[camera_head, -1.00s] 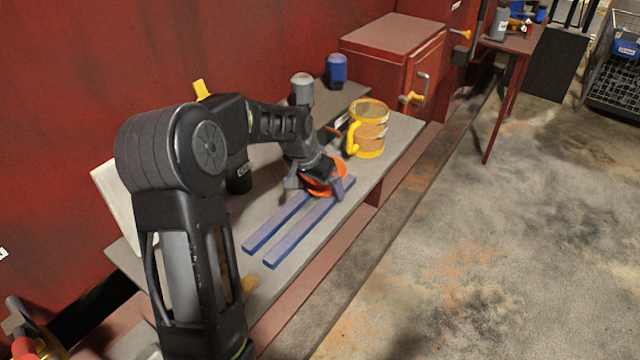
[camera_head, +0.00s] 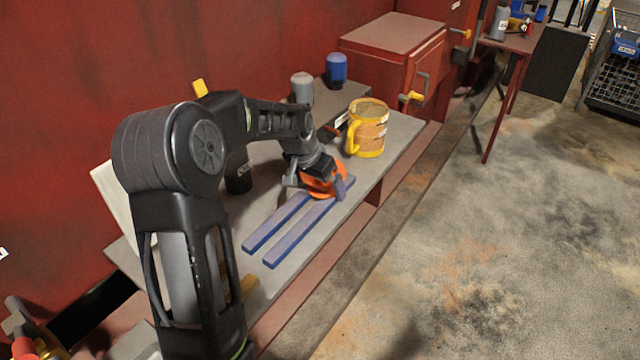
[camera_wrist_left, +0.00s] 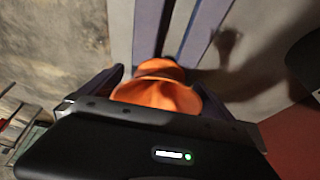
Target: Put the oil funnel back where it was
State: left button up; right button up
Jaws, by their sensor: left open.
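The orange oil funnel (camera_head: 322,186) is at the far end of two parallel blue-grey strips (camera_head: 300,232) on the grey bench. In the left wrist view the funnel (camera_wrist_left: 158,92) lies between the fingers of my left gripper, in front of the palm. My left gripper (camera_head: 316,190) is open around the funnel, with a finger on each side. The wrist covers part of the funnel, and I cannot tell whether it touches the strips. My right gripper is not in view.
A yellow-handled jug (camera_head: 368,130) stands just beyond the gripper. A grey bottle (camera_head: 302,88), a blue canister (camera_head: 337,70) and a dark can (camera_head: 238,176) stand toward the wall. The red cabinet (camera_head: 390,58) is behind. The bench's front edge is close on the right.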

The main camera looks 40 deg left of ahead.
pick_arm(q)
jog(key=v, duration=1.1)
jog(key=shift+s+r, duration=0.15)
jog(key=shift+s, duration=0.05)
jog(key=shift+d, duration=0.1)
